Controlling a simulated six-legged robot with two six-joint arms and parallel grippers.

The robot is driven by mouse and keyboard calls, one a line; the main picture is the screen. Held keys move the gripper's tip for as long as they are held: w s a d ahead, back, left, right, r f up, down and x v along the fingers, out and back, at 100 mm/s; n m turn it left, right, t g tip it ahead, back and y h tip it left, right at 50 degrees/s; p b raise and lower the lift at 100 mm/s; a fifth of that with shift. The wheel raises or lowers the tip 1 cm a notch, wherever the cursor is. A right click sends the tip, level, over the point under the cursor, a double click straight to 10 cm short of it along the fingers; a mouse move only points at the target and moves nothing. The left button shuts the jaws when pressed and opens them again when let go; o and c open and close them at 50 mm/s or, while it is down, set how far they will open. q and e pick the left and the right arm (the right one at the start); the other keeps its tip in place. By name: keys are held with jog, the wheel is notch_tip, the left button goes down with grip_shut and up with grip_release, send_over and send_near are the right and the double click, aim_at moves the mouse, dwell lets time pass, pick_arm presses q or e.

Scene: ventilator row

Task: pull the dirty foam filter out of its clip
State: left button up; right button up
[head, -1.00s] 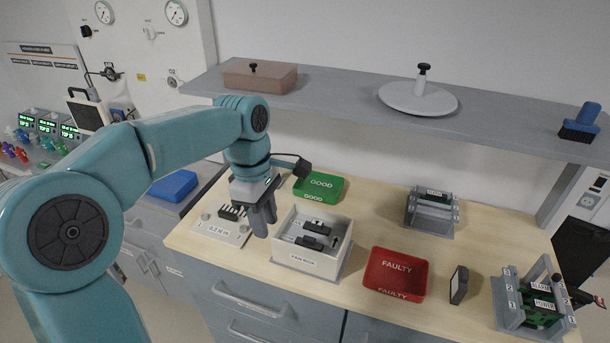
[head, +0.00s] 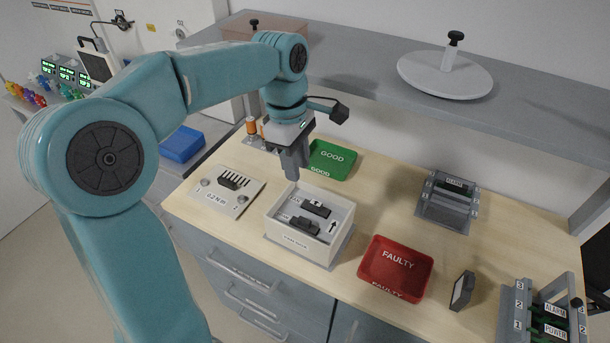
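No part is plainly a foam filter in a clip. A white box (head: 304,246) on the bench holds dark parts, a rear one (head: 316,208) and a front one (head: 304,226). They are too small for me to tell whether either is foam or clipped. My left gripper (head: 293,172) points down above the box's back left corner, apart from the dark parts. Its fingers look close together and I see nothing between them, but I cannot tell whether they are shut. My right gripper is out of view.
A green GOOD tray (head: 331,160) is behind the box and a red FAULTY tray (head: 396,268) right of it. A white plate (head: 226,192) lies left. A dark upright block (head: 462,291) and grey racks (head: 448,200) stand right. A shelf (head: 390,72) overhangs the back.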

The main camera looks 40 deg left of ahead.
aim_at(304, 220)
pick_arm(q)
jog(key=f, duration=0.4)
jog(key=d+f, duration=0.1)
jog(key=f, duration=0.4)
jog(key=d+f, duration=0.1)
jog(key=f, duration=0.4)
jog(key=shift+s, duration=0.35)
jog(key=shift+w+f, duration=0.25)
jog(key=shift+f, duration=0.55)
jog(key=shift+s+r, duration=0.1)
jog(key=shift+s, duration=0.05)
grip_shut()
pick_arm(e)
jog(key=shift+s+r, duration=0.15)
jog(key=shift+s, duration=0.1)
pick_arm(q)
jog(key=shift+r, duration=0.1)
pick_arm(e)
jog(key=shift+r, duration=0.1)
pick_arm(q)
jog(key=shift+p, duration=0.35)
jog(key=shift+r+p, duration=2.85)
jog(key=shift+r, duration=1.2)
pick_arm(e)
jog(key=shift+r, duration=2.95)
